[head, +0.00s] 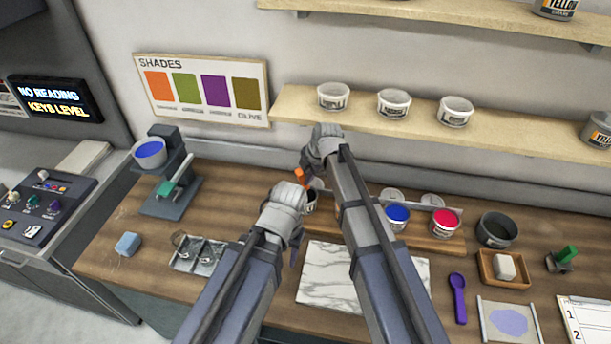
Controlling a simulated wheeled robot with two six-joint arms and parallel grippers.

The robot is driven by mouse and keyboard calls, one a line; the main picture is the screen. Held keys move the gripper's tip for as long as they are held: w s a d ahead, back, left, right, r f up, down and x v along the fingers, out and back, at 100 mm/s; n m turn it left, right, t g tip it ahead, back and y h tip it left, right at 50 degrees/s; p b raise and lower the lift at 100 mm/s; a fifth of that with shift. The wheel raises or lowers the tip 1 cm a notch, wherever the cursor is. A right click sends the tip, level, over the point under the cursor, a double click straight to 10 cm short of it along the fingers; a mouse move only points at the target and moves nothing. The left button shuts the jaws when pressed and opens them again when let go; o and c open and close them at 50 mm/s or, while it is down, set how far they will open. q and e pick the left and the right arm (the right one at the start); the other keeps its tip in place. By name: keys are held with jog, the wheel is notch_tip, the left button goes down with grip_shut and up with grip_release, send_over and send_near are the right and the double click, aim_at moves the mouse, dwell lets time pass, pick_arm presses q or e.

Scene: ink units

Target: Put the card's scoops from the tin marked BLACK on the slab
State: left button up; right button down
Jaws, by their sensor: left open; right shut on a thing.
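The white marble slab (322,278) lies on the bench, partly covered by my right arm. A tin with dark contents (311,201) stands by the rack, mostly hidden by my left gripper; no label can be read. My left gripper (297,207) is open beside this tin; whether it touches the tin is unclear. My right gripper (306,170) is shut on an orange-handled tool (298,175) above and behind the tin. The tool's lower end is hidden. A white card with numbered lines (587,318) is at the lower right, cut off and unreadable.
Open blue (397,217) and red (445,222) tins stand right of my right arm. A purple tool (458,297), a dark bowl (497,230) and a small wooden tray (488,275) lie further right. A shelf (290,107) with tubs overhangs the back. Metal plates (195,254) lie left.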

jog(key=f+b, duration=0.2)
jog(key=w+f+b, duration=0.1)
jog(key=f+b, duration=0.1)
jog(key=f, duration=0.1)
jog(key=shift+w+d+f, duration=0.1)
jog(key=shift+d+f, duration=0.05)
dwell(0.5)
